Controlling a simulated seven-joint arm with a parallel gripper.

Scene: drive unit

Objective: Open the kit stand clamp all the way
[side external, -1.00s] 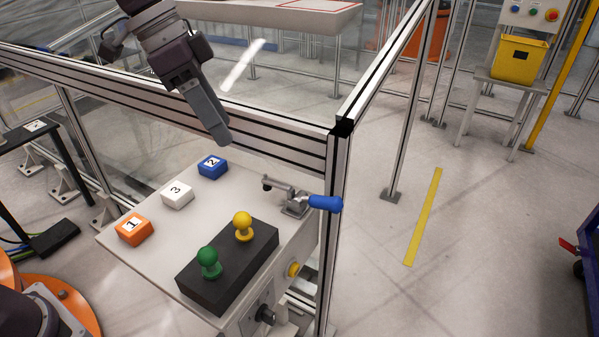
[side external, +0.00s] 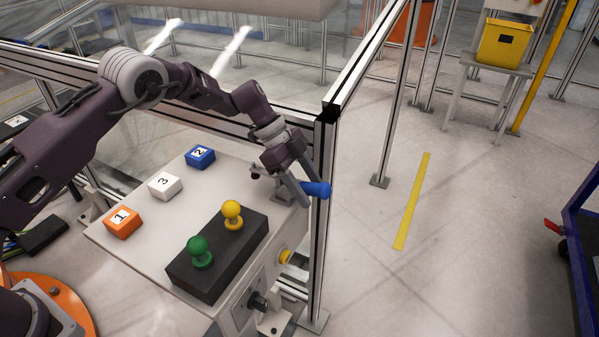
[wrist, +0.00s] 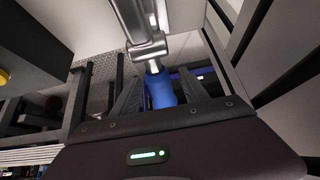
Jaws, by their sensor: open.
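The kit stand clamp (side external: 283,191) sits at the far right corner of the white stand top, partly hidden behind my gripper. Its blue handle (side external: 317,189) points right, toward the fence post. My gripper (side external: 304,197) is at the handle with its fingers angled down. In the wrist view the blue handle (wrist: 160,91) lies between the two open fingers, and the metal clamp arm (wrist: 143,25) extends away from it. I cannot tell whether either finger touches the handle.
A black block (side external: 218,262) with a green knob (side external: 199,251) and a yellow knob (side external: 232,214) stands in front. Numbered orange (side external: 122,222), white (side external: 165,186) and blue (side external: 200,157) blocks lie to the left. The fence post (side external: 325,230) is close on the right.

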